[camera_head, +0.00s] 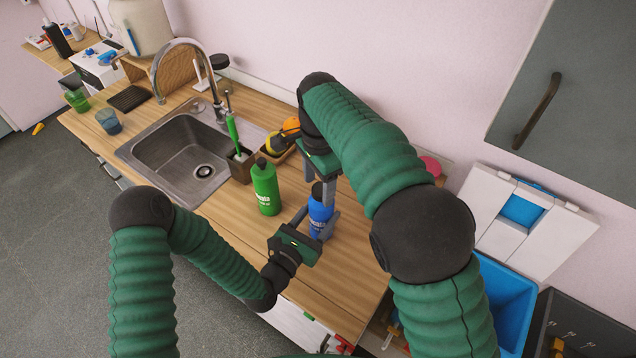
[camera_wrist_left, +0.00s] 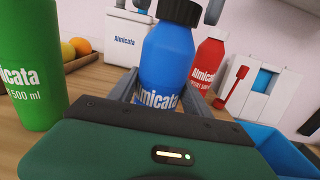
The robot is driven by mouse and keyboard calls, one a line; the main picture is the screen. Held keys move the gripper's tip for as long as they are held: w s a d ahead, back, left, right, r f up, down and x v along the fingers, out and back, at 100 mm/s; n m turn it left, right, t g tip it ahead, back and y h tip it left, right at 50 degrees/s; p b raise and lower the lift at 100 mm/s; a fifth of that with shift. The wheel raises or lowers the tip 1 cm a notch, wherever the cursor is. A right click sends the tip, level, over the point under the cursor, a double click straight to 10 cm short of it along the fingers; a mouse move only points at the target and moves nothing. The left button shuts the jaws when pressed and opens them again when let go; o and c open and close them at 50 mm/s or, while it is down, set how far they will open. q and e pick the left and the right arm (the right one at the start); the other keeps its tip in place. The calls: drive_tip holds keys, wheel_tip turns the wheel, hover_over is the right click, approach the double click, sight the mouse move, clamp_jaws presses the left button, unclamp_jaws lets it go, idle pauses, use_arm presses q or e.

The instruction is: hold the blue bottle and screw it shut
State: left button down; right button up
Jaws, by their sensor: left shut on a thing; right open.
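The blue bottle (camera_head: 319,214) stands upright on the wooden counter (camera_head: 345,285), with a black cap on top. My left gripper (camera_head: 317,220) is shut around its body from the front. In the left wrist view the blue bottle (camera_wrist_left: 168,62) sits between the left fingers, and its black cap (camera_wrist_left: 180,11) shows at the top edge. My right gripper (camera_head: 318,192) points down over the bottle and is open. Its fingertips are on either side of the cap, apart from it as far as I can see.
A green bottle (camera_head: 266,188) stands close left of the blue one. The sink (camera_head: 190,158) is further left. A red bottle (camera_wrist_left: 207,62) stands behind, hidden in the head view. A blue crate (camera_head: 507,298) is at the right.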

wheel_tip(320, 180, up, 4)
drive_tip(key=shift+r, duration=0.15)
drive_tip(key=shift+c, duration=0.2)
drive_tip(key=n, duration=0.5)
drive_tip(key=shift+r+n, duration=0.3)
drive_tip(key=shift+n, duration=0.1)
drive_tip(key=n, duration=0.6)
drive_tip(key=shift+d+r, duration=0.1)
drive_tip(key=shift+r, duration=0.3)
drive_tip(key=n, duration=0.6)
drive_tip(key=shift+w+d+r+n, duration=0.1)
drive_tip(key=shift+r+n, duration=0.25)
drive_tip(key=shift+n, duration=0.05)
drive_tip(key=n, duration=0.5)
drive_tip(key=shift+r, duration=0.3)
drive_tip(key=n, duration=0.3)
drive_tip(key=shift+r+n, duration=0.2)
drive_tip(key=shift+n, duration=0.1)
